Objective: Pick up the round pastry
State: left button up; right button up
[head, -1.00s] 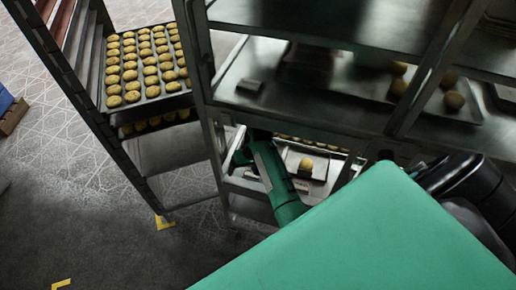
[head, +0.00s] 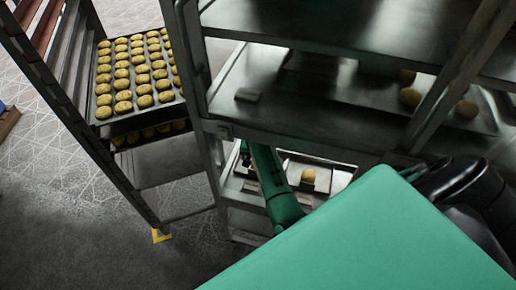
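A single round pastry (head: 308,176), golden brown, sits on a tray (head: 335,184) on a lower level of the metal rack, just right of a green arm link of mine. Neither gripper's fingertips can be made out; the rack and my green and black arm parts hide that area.
A second rack at the left carries a tray (head: 103,122) full of several rows of round pastries. A rack post (head: 197,85) stands between the two racks. Patterned floor is open at the lower left.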

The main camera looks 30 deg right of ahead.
jog(key=shift+w+d+f, duration=0.1)
jog(key=shift+d+f, duration=0.1)
jog(key=shift+f, duration=1.1)
jog(key=shift+d+f, duration=0.15)
jog(key=shift+f, duration=1.1)
jog(key=shift+c, duration=0.2)
jog(key=c, duration=1)
